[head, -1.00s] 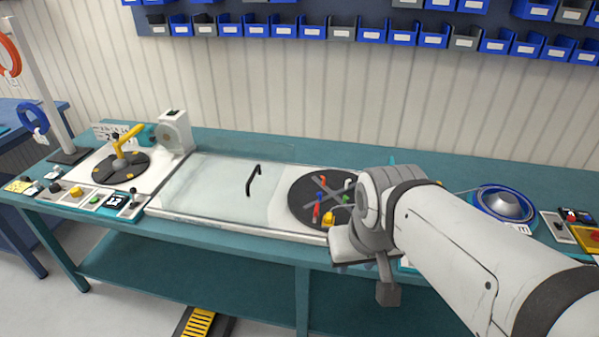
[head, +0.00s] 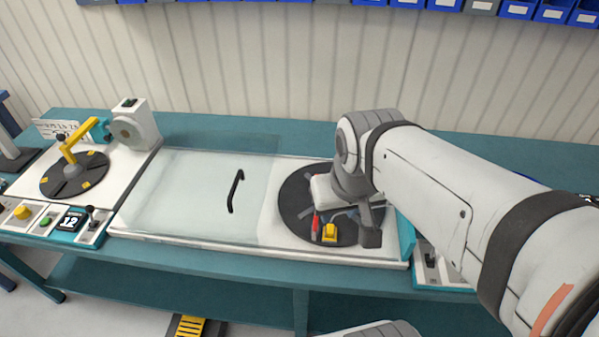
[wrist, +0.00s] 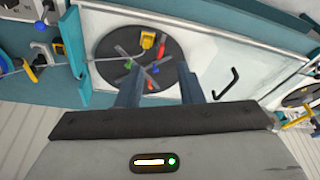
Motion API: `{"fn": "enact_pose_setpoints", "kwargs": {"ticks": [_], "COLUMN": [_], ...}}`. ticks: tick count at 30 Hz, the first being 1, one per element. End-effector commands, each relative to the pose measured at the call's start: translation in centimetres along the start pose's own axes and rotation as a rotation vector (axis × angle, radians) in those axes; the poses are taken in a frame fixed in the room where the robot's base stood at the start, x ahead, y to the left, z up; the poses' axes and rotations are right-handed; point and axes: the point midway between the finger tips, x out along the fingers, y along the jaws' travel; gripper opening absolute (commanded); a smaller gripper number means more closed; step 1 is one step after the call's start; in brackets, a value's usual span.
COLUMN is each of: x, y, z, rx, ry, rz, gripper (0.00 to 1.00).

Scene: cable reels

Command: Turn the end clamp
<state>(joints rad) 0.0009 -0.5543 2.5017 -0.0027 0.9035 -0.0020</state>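The dark round reel disc (head: 291,190) lies at the right end of the white machine bed. It carries grey cross arms, a red piece (head: 316,226) and a yellow clamp-like block (head: 329,233) near its front edge. In the wrist view the disc (wrist: 110,45) also shows the yellow block (wrist: 148,40), a red piece (wrist: 155,69), and green and blue pieces; I cannot tell which is the end clamp. My gripper (wrist: 160,84) is open and empty, its two fingers pointing toward the disc. In the head view my wrist hides the disc's right part.
A clear sliding cover with a black handle (head: 235,191) lies left of the disc. A second disc with a yellow crank (head: 75,147) and a control panel (head: 60,222) stand at the left. A teal upright plate (head: 406,237) borders the bed's right end.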

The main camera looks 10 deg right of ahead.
Motion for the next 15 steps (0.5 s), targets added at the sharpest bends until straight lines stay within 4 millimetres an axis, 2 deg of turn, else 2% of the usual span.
{"fn": "enact_pose_setpoints", "kwargs": {"ticks": [4, 7, 11, 15], "x": [0.8, 2.6, 6.5, 11.2], "y": [0.0, 0.1, 0.1, 0.1], "z": [-0.4, -1.4, -3.9, -6.7], "rx": [0.011, 0.048, 0.12, 0.2], "ry": [-0.012, -0.044, -0.11, -0.186], "rz": [0.0, 0.002, 0.007, 0.018], "gripper": [0.34, 0.34, 0.34, 0.34]}}
